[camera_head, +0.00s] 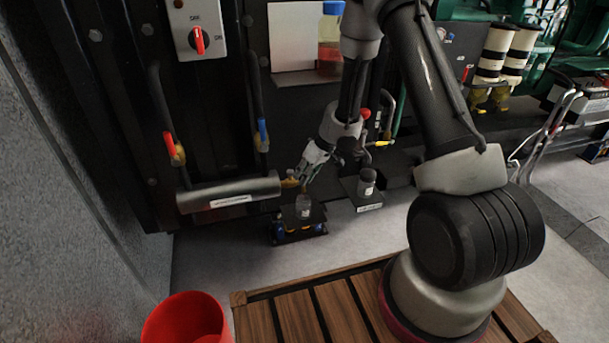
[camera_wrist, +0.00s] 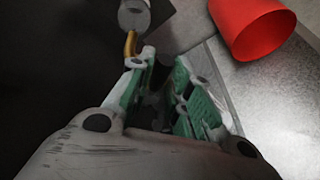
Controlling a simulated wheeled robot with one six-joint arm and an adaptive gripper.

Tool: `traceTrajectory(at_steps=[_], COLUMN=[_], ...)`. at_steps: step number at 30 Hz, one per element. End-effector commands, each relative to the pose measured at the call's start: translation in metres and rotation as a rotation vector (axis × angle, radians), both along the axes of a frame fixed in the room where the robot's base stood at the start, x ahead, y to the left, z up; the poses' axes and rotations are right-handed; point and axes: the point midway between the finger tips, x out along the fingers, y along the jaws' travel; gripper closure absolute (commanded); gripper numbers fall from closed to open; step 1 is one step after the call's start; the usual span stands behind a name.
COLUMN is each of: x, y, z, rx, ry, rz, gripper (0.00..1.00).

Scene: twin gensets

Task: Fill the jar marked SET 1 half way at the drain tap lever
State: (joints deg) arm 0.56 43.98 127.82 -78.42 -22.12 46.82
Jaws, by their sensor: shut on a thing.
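The lever is hidden between the green finger pads (camera_wrist: 162,78). A small dark jar (camera_head: 304,207) with a pale label stands upright just below my fingertips on a low black stand (camera_head: 286,233). A second jar (camera_head: 367,182) stands to the right on a labelled plate (camera_head: 369,208). The jar markings and fill levels cannot be read.
A red bucket (camera_head: 187,318) stands at the front left and also shows in the wrist view (camera_wrist: 255,22). Red and blue valve handles hang on hoses left of the tap. A slatted wooden platform (camera_head: 297,318) lies in front. Grey floor is clear between.

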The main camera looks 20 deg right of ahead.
Motion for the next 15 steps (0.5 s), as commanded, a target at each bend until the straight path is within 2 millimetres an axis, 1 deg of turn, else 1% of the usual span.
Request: traceTrajectory(at_steps=[6, 15], x=[0.0005, 0.0006], y=[-0.0004, -0.0004], z=[0.0000, 0.0000], rx=[-0.002, -0.001], ry=[0.000, 0.000], rz=[0.047, 0.054], gripper=[1.00, 1.00])
